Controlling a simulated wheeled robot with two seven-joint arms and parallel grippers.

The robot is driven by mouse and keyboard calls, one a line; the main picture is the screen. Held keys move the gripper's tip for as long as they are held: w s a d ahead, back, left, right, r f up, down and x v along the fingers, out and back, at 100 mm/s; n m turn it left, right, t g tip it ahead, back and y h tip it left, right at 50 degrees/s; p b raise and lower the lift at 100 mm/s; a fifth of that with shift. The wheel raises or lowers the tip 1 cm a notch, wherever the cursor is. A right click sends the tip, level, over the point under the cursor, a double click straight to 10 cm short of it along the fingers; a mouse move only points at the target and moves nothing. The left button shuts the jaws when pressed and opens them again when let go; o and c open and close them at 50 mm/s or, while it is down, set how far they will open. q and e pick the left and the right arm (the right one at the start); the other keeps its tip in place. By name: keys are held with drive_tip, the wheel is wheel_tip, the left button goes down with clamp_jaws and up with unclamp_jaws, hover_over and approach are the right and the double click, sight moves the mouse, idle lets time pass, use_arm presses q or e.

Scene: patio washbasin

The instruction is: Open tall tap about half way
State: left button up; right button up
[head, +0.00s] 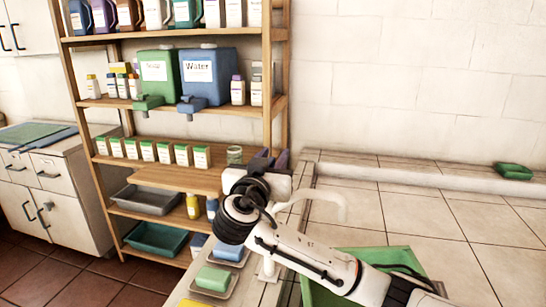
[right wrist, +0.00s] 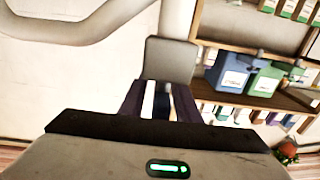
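The tall tap is pale, with a curved spout (head: 335,203) that shows beyond my right arm in the head view. Its upper body is hidden by my right gripper (head: 271,158). In the right wrist view the spout (right wrist: 75,22) and column cross the top. A flat grey plate (right wrist: 170,60), seemingly the tap's lever, stands just past the fingertips of my right gripper (right wrist: 160,85). The two dark fingers are apart, with a gap between them. Whether they touch the plate is unclear. My left gripper is not in view.
A green basin (head: 318,292) lies partly under my right arm. A wooden shelf holds a green container (head: 159,72), a blue container (head: 208,77) and several bottles. Soap dishes (head: 213,280) sit near the tap's foot. A small green dish (head: 513,172) rests on the ledge at right.

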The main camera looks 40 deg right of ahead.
clamp_jaws()
drive_tip(key=shift+w+a+f+n+t+y+b, duration=0.15)
drive_tip(key=shift+f+n+t+y+b, duration=0.15)
drive_tip(key=shift+n+t+y+b, duration=0.7)
drive_tip(key=n+t+y, duration=0.1)
drive_tip(key=n+y, duration=0.1)
drive_tip(key=y, duration=0.1)
drive_tip(key=a+n+t+y+p, duration=0.1)
drive_tip(key=n+t+y, duration=0.1)
drive_tip(key=y, duration=0.1)
drive_tip(key=w+a+n+t+y, duration=0.1)
drive_tip(key=n+y, duration=0.2)
drive_tip(key=y, duration=0.1)
drive_tip(key=shift+a+r+p, duration=0.15)
drive_tip(key=shift+r+p, duration=0.2)
drive_tip(key=shift+a+f+y, duration=0.1)
drive_tip(key=shift+y, duration=0.3)
drive_tip(key=shift+o, duration=0.9)
unclamp_jaws()
